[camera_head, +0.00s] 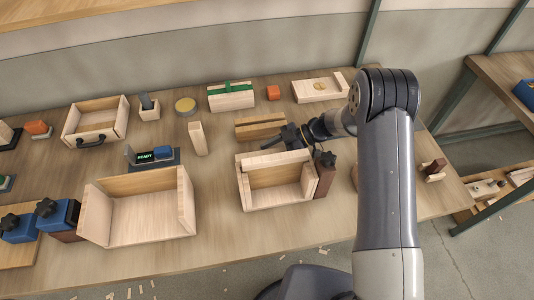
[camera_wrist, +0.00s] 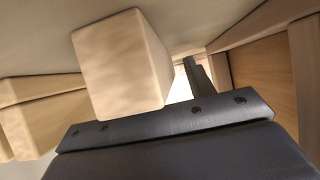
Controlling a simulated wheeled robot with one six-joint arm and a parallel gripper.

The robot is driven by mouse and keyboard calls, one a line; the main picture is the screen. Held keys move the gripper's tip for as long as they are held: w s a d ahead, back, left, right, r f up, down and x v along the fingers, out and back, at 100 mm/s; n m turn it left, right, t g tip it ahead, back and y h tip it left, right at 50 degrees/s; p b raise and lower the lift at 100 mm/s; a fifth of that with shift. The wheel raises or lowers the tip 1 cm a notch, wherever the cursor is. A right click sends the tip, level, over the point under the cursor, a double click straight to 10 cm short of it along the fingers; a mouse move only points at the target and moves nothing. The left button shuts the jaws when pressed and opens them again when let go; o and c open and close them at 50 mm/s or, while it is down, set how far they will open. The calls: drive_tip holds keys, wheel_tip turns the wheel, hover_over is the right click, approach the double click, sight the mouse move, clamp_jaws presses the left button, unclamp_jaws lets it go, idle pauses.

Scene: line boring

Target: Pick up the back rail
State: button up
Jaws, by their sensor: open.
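My gripper (camera_head: 284,139) is open, just behind the far side of a pale wooden box frame (camera_head: 278,197). In the wrist view its dark finger (camera_wrist: 196,78) shows right of centre; the other finger cannot be made out. A pale wooden block end (camera_wrist: 120,62) stands close in front of the wrist camera. I cannot tell for sure which piece is the back rail. A pale rail (camera_head: 275,173) lies across the far part of the box frame. A long wooden piece with a darker strip (camera_head: 260,127) lies behind my gripper.
A larger open box (camera_head: 140,215) stands at left front, with a READY display (camera_head: 150,156) behind it. An upright pale block (camera_head: 197,138) stands left of my gripper. A dark brown block (camera_head: 325,173) touches or nearly touches the frame's right side. Bare table lies between the boxes.

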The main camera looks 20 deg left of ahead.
drive_tip(key=shift+c, duration=0.4)
drive_tip(key=c, duration=1)
drive_tip(key=shift+r, duration=0.15)
